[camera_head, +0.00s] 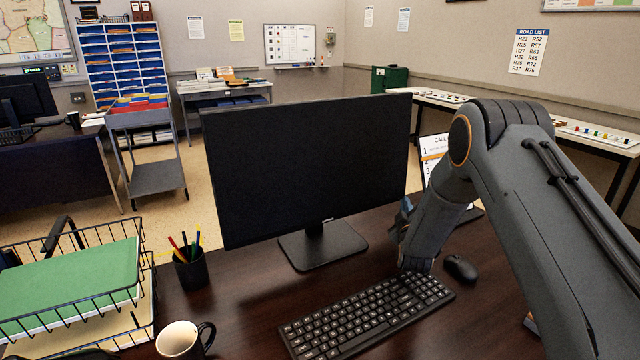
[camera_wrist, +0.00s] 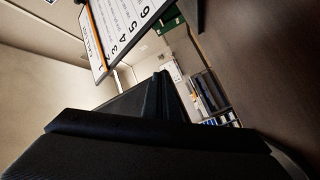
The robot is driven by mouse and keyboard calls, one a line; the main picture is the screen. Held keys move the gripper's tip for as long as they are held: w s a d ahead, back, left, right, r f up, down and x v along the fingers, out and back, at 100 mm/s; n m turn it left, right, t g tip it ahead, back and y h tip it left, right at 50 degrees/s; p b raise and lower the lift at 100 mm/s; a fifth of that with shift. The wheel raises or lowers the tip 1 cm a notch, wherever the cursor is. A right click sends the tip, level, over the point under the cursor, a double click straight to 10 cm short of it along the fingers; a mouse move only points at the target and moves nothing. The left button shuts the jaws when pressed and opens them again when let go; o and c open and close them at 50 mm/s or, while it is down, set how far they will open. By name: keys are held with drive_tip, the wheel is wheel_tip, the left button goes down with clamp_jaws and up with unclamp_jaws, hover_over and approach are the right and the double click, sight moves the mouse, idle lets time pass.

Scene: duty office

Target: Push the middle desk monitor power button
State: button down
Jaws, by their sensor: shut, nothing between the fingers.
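The middle desk monitor (camera_head: 310,160) stands on the dark desk, its black screen facing me, on a flat stand (camera_head: 318,245). I cannot make out its power button in either view. My gripper (camera_head: 404,214) is at the monitor's lower right edge, partly hidden behind my arm's wrist. It is shut and empty. I cannot tell whether it touches the monitor. In the wrist view, black shapes fill the lower part, and I cannot clearly separate the gripper from the monitor there.
A keyboard (camera_head: 368,315) and mouse (camera_head: 460,268) lie in front of the monitor. A clipboard call list (camera_head: 436,158) stands behind my wrist; the wrist view also shows it (camera_wrist: 122,22). A pen cup (camera_head: 190,270), mug (camera_head: 178,341) and wire tray (camera_head: 141,286) are at left.

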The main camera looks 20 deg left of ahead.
drive_tip(key=shift+w+a, duration=0.1)
idle(0.3)
drive_tip(key=shift+s+d, duration=0.4)
drive_tip(key=shift+d, duration=0.05)
idle(0.3)
drive_tip(key=s+d+p, duration=0.3)
drive_tip(key=s+d, duration=0.1)
drive_tip(key=shift+s+d+r, duration=0.15)
drive_tip(key=shift+r, duration=0.1)
idle(0.4)
drive_tip(key=shift+r, duration=0.1)
